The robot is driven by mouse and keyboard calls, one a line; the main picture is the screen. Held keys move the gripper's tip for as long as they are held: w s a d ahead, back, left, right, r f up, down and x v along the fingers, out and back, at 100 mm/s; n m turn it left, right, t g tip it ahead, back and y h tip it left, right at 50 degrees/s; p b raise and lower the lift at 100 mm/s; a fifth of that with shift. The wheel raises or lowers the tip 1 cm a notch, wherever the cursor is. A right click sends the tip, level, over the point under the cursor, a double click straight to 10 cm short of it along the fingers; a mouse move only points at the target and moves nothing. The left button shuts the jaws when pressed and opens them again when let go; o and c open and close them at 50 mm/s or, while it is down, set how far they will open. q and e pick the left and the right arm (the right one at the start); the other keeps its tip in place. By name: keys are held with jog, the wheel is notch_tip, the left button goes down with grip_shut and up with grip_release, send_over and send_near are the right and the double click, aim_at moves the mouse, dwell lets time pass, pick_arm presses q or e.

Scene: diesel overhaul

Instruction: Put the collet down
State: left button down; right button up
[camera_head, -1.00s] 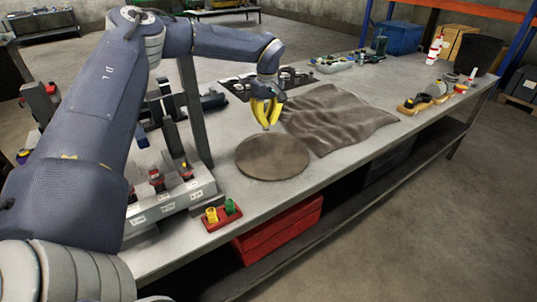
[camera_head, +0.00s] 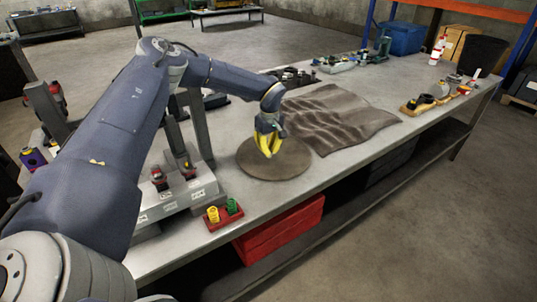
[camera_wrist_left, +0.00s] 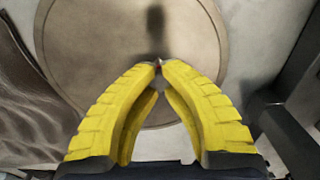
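My left gripper (camera_head: 268,154) is above the round brown mat (camera_head: 293,165), pointing down. In the left wrist view the yellow fingers of the left gripper (camera_wrist_left: 158,66) meet at their tips. A tiny dark reddish piece, seemingly the collet (camera_wrist_left: 158,63), shows between the tips; most of it is hidden and its shape is unclear. The round mat (camera_wrist_left: 85,40) lies beneath the fingers, with a dark shadow on it ahead of the tips. I cannot tell the exact gap to the mat. My right gripper is not in view.
A wrinkled brown cloth (camera_head: 335,115) lies beyond the mat. A small red holder (camera_head: 223,217) with a yellow and a green cup stands near the front edge. A grey labelled stand (camera_head: 175,200) is left of the mat. The mat's surface looks bare.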

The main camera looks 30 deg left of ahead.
pick_arm(q)
jog(key=shift+f, duration=1.1)
jog(key=shift+f, duration=0.15)
jog(key=c, duration=1.6)
grip_release()
notch_tip(320, 180, up, 12)
jog(key=shift+r, duration=0.2)
jog(key=shift+d, duration=0.1)
